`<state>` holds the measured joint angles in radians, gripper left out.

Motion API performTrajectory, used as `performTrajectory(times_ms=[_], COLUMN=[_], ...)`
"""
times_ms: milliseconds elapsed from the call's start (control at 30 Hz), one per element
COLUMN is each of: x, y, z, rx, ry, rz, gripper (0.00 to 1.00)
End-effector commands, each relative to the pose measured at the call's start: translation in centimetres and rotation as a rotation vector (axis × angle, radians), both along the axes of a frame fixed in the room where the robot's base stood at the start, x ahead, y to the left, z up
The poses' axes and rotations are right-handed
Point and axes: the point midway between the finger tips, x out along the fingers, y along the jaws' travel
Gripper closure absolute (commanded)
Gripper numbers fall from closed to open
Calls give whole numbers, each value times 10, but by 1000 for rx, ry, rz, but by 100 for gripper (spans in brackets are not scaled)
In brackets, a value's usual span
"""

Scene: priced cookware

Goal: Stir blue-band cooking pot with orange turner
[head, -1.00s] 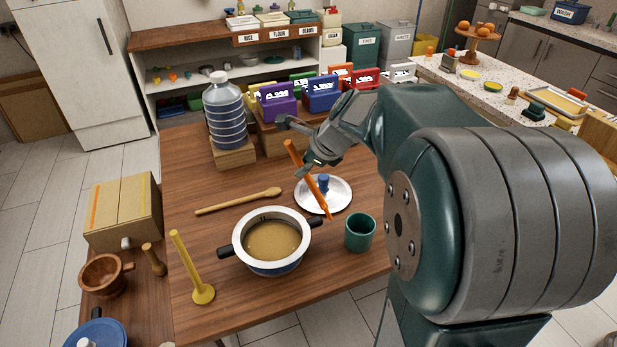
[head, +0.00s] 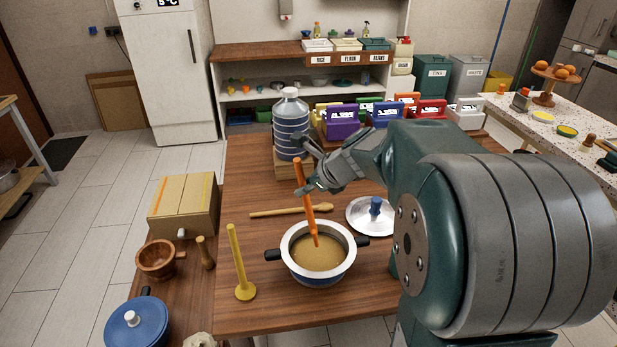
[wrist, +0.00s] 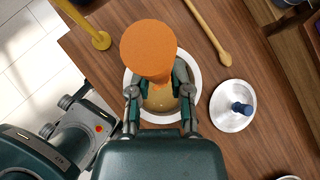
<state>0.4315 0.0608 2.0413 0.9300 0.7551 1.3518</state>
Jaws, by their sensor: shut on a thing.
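The cooking pot (head: 318,272) stands on the wooden table, white-rimmed with a blue band and two black handles. It holds a tan liquid (head: 322,256). My gripper (head: 304,187) is shut on the orange turner (head: 306,205), above the far-left side of the pot. The turner is nearly upright, its lower end inside the pot's opening, at or in the liquid. In the wrist view the turner's round orange end (wrist: 148,48) faces the camera and hides part of the pot (wrist: 193,110).
A silver lid with a blue knob (head: 360,216) lies right of the pot. A wooden spoon (head: 285,211) lies behind it, and a yellow upright tool (head: 237,262) stands to its left. A large bottle (head: 291,130) and colored boxes (head: 340,124) stand at the back.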

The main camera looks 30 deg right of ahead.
Motion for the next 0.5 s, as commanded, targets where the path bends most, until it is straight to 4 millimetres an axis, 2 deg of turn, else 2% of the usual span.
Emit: performTrajectory(times_ms=[167, 500], x=[-2, 0], y=[5, -2], z=[-15, -43], rx=[-1, -1], ry=[2, 3], rz=[0, -1], gripper=[100, 100])
